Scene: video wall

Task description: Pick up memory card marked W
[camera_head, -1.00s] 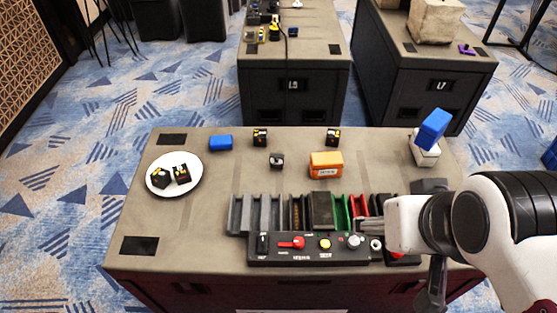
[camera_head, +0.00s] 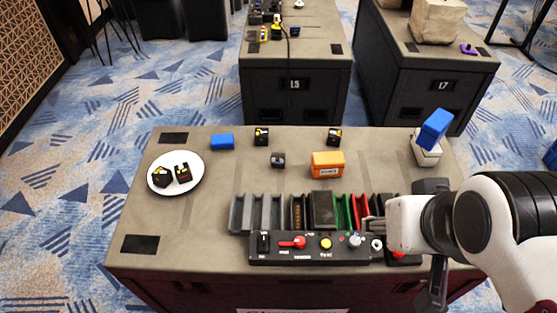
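No mark W is readable, so I cannot tell which thing is the memory card marked W. Small black blocks with yellow marks stand at the table's back, one left (camera_head: 261,137) and one right (camera_head: 334,137). A small dark grey block (camera_head: 278,160) lies in front of them. Two black-and-yellow pieces lie on a white plate (camera_head: 156,187) at the left, one left (camera_head: 161,177) and one right (camera_head: 183,173). My gripper (camera_head: 432,240) is at the table's right front. Its dark finger parts are spread apart on either side of the white wrist, which hides what lies between them.
A slotted rack (camera_head: 270,213) with grey, black, green and red dividers stands at the front centre, behind a black control panel (camera_head: 310,253). An orange box (camera_head: 328,164) and a blue block (camera_head: 222,142) lie behind. Tilted blue block (camera_head: 435,128) rests on a white one (camera_head: 426,152) back right.

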